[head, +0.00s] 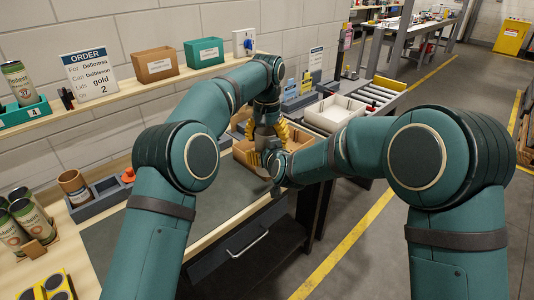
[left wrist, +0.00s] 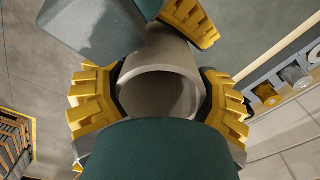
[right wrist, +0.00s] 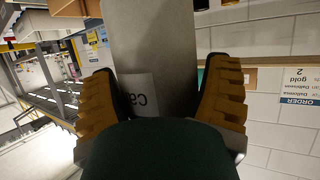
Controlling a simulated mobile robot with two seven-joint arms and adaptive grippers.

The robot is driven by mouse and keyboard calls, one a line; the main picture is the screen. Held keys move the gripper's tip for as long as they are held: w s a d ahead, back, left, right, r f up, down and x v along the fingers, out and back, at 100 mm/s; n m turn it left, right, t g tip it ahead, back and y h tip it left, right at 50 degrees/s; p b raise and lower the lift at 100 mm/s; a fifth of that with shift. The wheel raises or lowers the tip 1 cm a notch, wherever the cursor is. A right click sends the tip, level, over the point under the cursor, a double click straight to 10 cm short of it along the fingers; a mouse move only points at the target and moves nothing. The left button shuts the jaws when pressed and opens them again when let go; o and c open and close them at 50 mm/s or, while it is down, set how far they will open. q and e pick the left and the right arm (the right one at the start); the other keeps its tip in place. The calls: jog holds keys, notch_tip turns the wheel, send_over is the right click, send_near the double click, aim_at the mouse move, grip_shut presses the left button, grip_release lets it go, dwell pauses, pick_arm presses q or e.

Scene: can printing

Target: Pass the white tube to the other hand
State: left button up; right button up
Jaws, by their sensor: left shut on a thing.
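The white tube (head: 264,134), greyish in this light, is held between my two grippers over the workbench. My left gripper (head: 264,128) is shut on it. In the left wrist view the tube's open round end (left wrist: 160,92) faces the camera, with yellow fingers on both sides. My right gripper (head: 272,156) is at the tube too. In the right wrist view the tube (right wrist: 152,45) stands between my right fingers (right wrist: 160,95), with a small printed label showing. The fingers lie close along both its sides; whether they press on it is not clear.
A cardboard box (head: 241,150) sits on the bench behind the grippers. A white tray (head: 334,113) stands by the roller conveyor (head: 374,93). An order sign (head: 88,74) and small bins stand on the wall shelf. Several labelled cans (head: 24,222) are at the left.

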jog(key=c, duration=0.6)
pick_arm(q)
jog(key=o, duration=1.3)
